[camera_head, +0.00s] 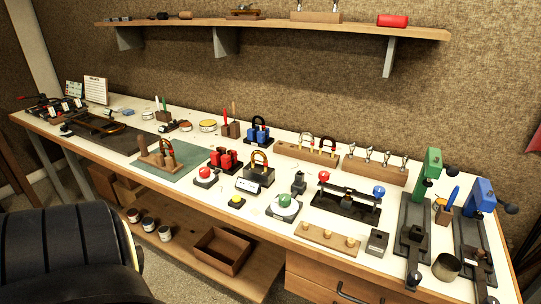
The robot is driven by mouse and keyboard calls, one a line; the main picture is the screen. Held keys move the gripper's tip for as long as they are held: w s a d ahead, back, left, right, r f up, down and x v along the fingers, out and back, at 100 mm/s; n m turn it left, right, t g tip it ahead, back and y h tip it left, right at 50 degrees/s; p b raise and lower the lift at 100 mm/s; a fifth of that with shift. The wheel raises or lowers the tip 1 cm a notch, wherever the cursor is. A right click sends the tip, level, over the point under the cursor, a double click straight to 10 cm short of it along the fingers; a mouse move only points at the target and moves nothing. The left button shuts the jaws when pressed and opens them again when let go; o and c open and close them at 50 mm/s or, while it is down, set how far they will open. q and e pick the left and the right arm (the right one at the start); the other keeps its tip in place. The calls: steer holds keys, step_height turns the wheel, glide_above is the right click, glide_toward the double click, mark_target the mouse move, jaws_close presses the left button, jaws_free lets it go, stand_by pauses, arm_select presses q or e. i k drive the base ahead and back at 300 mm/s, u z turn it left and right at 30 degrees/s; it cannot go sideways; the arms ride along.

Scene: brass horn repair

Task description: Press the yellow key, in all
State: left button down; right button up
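A small yellow key (237,200), a rounded button on a dark base, sits near the front edge of the white workbench, around its middle. It stands clear, with nothing on top of it. Whether it is pressed down is too small to tell. Neither of my grippers shows in the head view.
A red button (204,172) stands to its left. A green knob (285,199) on a round white dial stands to its right. A dark box with a brass loop (255,175) is behind it. Green and blue presses (429,165) (482,195) stand at the right end.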

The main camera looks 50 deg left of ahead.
mark_target(236, 198)
steer(key=u, duration=0.6)
steer(key=i, duration=0.9)
steer(key=u, duration=0.9)
